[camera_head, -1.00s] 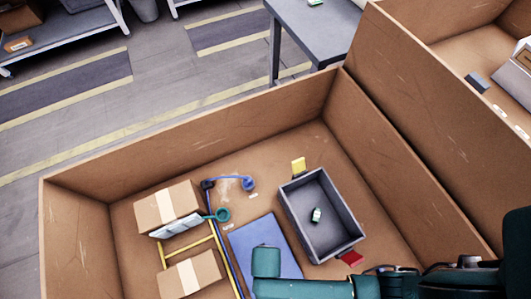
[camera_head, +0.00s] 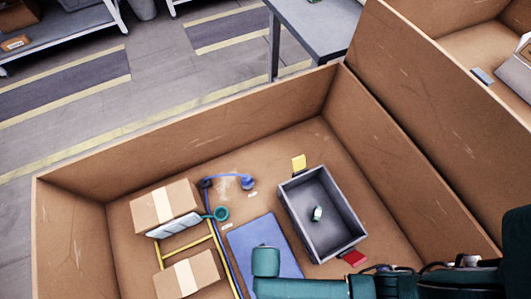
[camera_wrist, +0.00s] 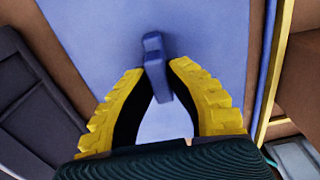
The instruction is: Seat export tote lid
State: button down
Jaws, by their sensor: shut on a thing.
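The flat blue lid (camera_head: 252,237) lies in the big brown bin, left of the open grey tote (camera_head: 347,243). In the wrist view the lid (camera_wrist: 95,30) fills the upper middle, with a raised blue handle (camera_wrist: 153,48) on it. My gripper (camera_wrist: 155,75) has its yellow-backed fingers closed on this handle. Whether the lid is lifted off the floor, I cannot tell. In the head view my arm covers the gripper and the lid's lower part. A small green-and-white item (camera_head: 317,214) is inside the tote.
A yellow block (camera_head: 299,162) and a red block (camera_head: 355,258) sit beside the tote. Left of the lid are a blue bar (camera_head: 222,255), a yellow frame (camera_head: 188,246) and two cardboard boxes (camera_head: 164,207). High bin walls (camera_head: 200,128) surround everything.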

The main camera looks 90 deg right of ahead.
notch_tip(320, 180, up, 7)
jog(key=p, duration=0.8)
jog(key=shift+p, duration=0.3)
